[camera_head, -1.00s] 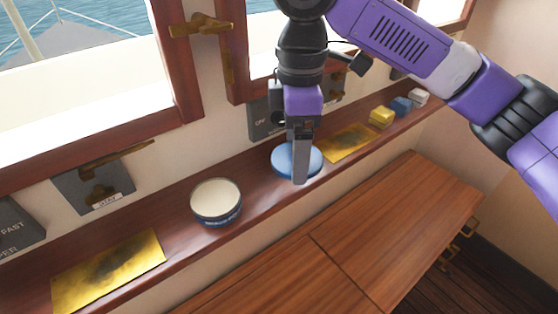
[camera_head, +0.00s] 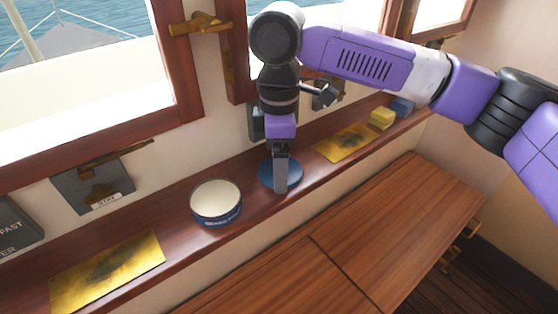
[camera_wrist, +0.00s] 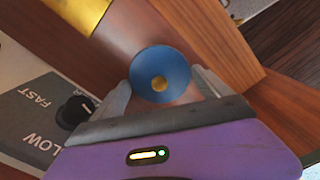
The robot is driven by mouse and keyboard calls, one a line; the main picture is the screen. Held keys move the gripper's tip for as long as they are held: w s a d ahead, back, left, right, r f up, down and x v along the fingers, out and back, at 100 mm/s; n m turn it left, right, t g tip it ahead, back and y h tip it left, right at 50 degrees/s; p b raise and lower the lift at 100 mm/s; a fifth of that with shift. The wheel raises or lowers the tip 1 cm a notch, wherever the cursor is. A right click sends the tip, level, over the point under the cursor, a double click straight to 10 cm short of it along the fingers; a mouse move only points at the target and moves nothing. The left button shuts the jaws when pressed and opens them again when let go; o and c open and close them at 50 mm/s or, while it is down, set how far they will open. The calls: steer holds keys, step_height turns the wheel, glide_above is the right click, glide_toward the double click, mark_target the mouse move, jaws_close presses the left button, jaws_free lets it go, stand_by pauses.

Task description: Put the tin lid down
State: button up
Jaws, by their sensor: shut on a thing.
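The tin lid (camera_head: 296,174) is a round blue disc with a small gold knob; it also shows in the wrist view (camera_wrist: 150,66). My gripper (camera_head: 280,188) points down over it and is shut on it, with one finger on each side of the disc in the wrist view. The lid is level, low over the wooden shelf (camera_head: 180,226), and I cannot tell whether it touches the wood. The open tin (camera_head: 217,214), cream inside with a blue band, stands upright on the shelf just left of the lid, apart from it.
Yellow (camera_head: 381,118) and blue (camera_head: 402,106) blocks are farther right. Window frames and a control box (camera_head: 257,122) stand close behind. A wooden cabinet top (camera_head: 370,230) is below.

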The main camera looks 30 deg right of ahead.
steer(key=shift+f, duration=0.1)
steer(key=o, duration=1.1)
step_height(320, 180, up, 12)
steer(key=shift+r+p, duration=0.15)
steer(key=shift+p, duration=0.4)
